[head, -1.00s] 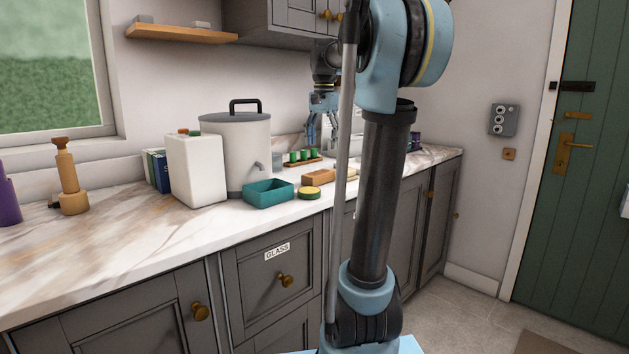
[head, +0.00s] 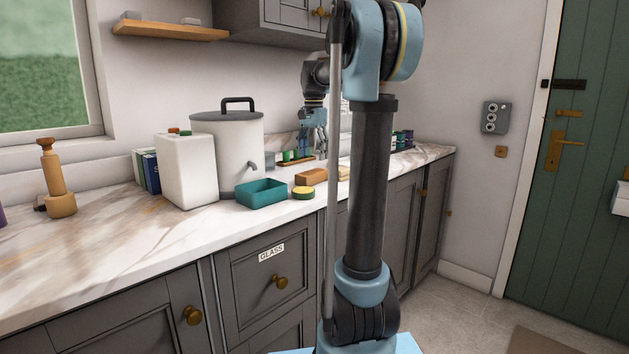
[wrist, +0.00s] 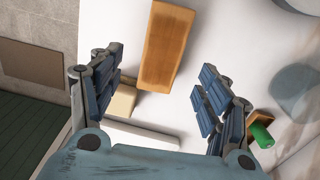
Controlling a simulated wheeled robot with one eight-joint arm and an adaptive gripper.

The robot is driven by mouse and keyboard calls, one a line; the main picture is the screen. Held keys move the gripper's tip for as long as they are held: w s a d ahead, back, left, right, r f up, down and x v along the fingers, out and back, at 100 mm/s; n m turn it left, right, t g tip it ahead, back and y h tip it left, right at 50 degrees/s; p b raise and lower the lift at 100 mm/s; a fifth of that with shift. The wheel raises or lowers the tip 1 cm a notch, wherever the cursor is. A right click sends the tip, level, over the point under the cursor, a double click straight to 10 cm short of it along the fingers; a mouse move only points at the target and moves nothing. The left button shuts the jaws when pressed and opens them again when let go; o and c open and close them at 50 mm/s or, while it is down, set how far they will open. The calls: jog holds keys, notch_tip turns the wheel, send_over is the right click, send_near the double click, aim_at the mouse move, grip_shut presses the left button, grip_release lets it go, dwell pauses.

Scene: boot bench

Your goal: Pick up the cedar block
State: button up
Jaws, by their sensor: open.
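The cedar block (head: 311,177), an orange-brown wooden bar, lies on the marble counter to the right of the teal tray. In the wrist view the block (wrist: 167,45) lies ahead of and between the spread fingers, its near end close to the gap. My gripper (head: 313,153) hangs fingers down above the counter, by the block in the head view. In the wrist view my gripper (wrist: 162,88) is open with nothing between its fingers, and the block is apart from both. Part of the counter beyond is hidden behind my arm.
A rack with green pieces (head: 292,159) stands behind. A pale block (wrist: 123,100) lies by the left finger. A lidded canister (head: 228,145) stands farther left.

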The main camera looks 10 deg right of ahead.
aim_at(312, 172)
jog(key=shift+w+a+f, duration=0.1)
jog(key=shift+f, duration=2)
jog(key=shift+w+a+f, duration=0.1)
jog(key=shift+f, duration=1.95)
jog(key=c, duration=1.3)
